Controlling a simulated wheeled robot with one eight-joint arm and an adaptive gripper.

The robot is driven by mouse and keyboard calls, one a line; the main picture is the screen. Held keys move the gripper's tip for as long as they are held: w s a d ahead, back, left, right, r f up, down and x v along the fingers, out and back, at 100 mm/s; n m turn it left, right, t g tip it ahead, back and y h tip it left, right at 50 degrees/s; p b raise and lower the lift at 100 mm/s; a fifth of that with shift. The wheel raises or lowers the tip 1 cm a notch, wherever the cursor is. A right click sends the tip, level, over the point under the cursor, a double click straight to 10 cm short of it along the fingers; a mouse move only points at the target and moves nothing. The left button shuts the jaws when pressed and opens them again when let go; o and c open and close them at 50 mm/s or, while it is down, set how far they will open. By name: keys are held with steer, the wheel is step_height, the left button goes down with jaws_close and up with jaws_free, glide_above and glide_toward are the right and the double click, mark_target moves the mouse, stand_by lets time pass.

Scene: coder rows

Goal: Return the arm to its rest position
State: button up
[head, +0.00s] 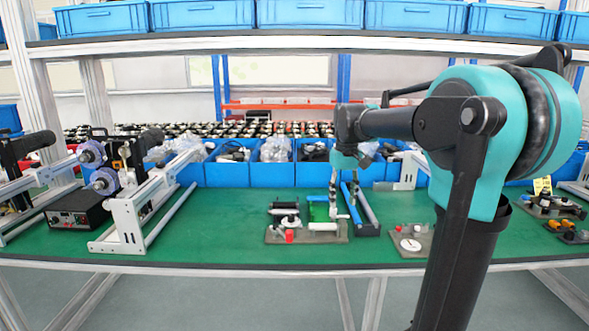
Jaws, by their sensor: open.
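My arm rises from the lower right of the head view and reaches forward and left over the green bench top. My gripper (342,198) hangs at its end, pointing down, with its fingers open. It is above or beside a small grey fixture (265,237) that carries a green part (319,213), and close to a dark tray with blue edges (368,228). Nothing shows between the fingers, though they are small in this view. I cannot tell whether the fingertips touch anything.
A grey plate with a white dial (411,245) lies right of the tray. A white frame device with rollers (121,228) stands left, beside a black box (78,208). Blue bins (228,174) line the back; a shelf with blue crates (310,13) runs above. The green bench (215,222) is clear left of the fixture.

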steer(key=s+d+f+m+t, duration=0.1)
steer(key=s+d+f+t, duration=0.1)
steer(key=s+f, duration=0.8)
steer(key=s+d+f+m+t, duration=0.2)
steer(key=s+f, duration=0.9)
steer(key=f, duration=0.2)
steer(key=shift+s+d+f, duration=0.15)
steer(key=shift+d+f, duration=0.05)
steer(key=shift+f, duration=0.05)
